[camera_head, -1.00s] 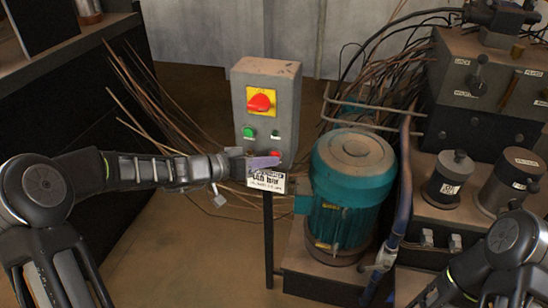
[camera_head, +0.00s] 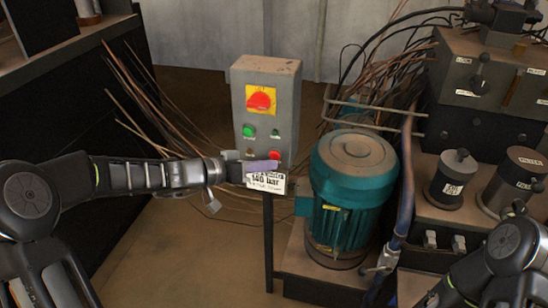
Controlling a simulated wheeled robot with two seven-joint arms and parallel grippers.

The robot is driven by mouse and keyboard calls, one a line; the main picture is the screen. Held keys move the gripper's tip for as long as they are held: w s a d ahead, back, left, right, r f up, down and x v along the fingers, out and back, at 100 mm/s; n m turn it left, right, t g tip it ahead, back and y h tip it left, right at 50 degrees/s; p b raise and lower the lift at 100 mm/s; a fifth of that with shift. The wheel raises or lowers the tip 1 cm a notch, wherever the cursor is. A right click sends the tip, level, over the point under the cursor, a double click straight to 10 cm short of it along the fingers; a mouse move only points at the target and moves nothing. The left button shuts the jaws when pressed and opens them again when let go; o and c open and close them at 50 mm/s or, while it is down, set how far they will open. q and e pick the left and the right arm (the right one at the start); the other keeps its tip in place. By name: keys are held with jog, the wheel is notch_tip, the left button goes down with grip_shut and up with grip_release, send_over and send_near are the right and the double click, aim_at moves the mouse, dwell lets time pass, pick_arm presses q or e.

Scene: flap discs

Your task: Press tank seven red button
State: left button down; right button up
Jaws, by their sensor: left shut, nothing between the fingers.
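A grey control box (camera_head: 285,92) stands on a dark post. It has a red rotary switch (camera_head: 260,100) on a yellow plate, a green button (camera_head: 249,131) below it, and a red button (camera_head: 275,156) near its lower right. A white label (camera_head: 266,184) hangs at the bottom of the box. My left gripper (camera_head: 264,171) is shut and empty, in front of the box's lower part, just below the red button. I cannot tell whether it touches the box. My right arm shows at the lower right; its gripper is out of view.
A teal motor (camera_head: 350,185) stands right of the box. A blue pipe (camera_head: 402,190) and a dark machine with cylinders (camera_head: 452,178) are further right. Loose brown cables (camera_head: 150,105) hang at the left beside a dark cabinet (camera_head: 60,120). Open floor lies below the box.

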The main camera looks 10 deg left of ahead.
pick_arm(q)
jog(key=s+b, duration=0.3)
jog(key=s, duration=0.2)
jog(key=shift+a+b, duration=0.15)
jog(key=shift+b, duration=0.2)
dwell(0.5)
jog(key=s+a+f+n+g+y+p, duration=0.25)
jog(key=s+f+n, duration=0.2)
jog(key=f, duration=0.65)
jog(key=s+a+f+n+g+y+p, duration=0.1)
jog(key=s+a+f+n+g+y, duration=0.25)
jog(key=f, duration=0.65)
jog(key=s+d+f+m+g+p, duration=0.1)
jog(key=s+d+f+p, duration=0.2)
jog(key=s+d, duration=0.4)
jog(key=s+d+f+m+g+p, duration=0.1)
jog(key=s+d+f+p, duration=0.3)
jog(key=s, duration=1)
jog(key=d+f+g, duration=0.1)
jog(key=d+f, duration=0.1)
jog(key=d, duration=0.2)
jog(key=shift+p, duration=0.3)
